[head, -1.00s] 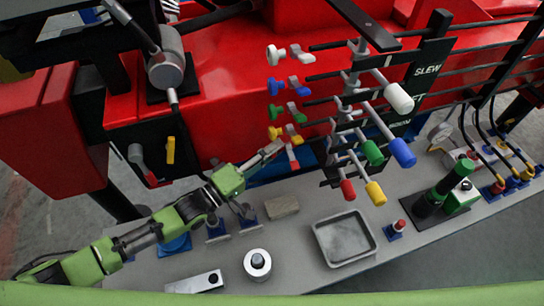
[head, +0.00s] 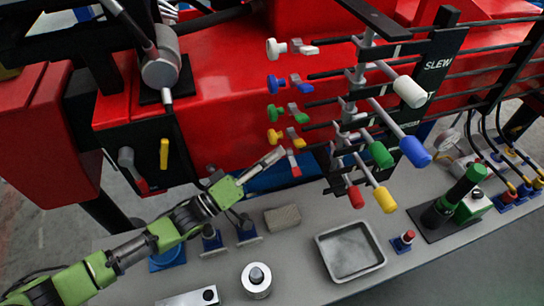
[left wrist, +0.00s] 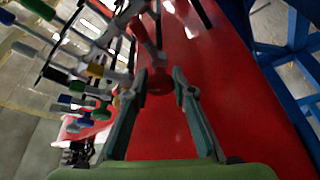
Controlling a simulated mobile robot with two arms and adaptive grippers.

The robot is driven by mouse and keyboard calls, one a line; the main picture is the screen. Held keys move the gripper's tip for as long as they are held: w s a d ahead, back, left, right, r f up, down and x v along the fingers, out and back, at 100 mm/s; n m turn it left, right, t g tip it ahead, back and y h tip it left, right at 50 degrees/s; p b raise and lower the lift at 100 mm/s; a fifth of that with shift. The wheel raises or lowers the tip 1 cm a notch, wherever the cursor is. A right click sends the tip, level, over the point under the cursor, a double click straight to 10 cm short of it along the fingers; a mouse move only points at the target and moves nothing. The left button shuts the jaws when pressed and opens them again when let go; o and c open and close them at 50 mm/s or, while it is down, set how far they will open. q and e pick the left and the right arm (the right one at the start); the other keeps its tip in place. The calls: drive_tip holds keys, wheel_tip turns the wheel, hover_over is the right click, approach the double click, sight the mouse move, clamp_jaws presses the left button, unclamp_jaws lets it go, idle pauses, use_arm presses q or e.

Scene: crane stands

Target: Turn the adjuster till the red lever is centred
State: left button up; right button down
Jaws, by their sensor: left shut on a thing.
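The left gripper (head: 274,157) is at the bottom of the column of coloured adjusters, just below the yellow adjuster (head: 274,136). In the head view the gripper hides that knob; a small red piece (head: 296,170) shows just beyond the fingertips. The red lever (head: 356,197) is the lowest at the left of the lever bank, beside the yellow lever (head: 386,200). I cannot tell whether it is centred. My right gripper is not in view.
A grey bench below holds a metal tray (head: 350,251), a tan block (head: 282,217) and a round metal part (head: 256,279).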

use_arm(q)
drive_tip(key=o, duration=1.1)
drive_tip(key=v, duration=1.2)
drive_tip(key=shift+a, duration=0.1)
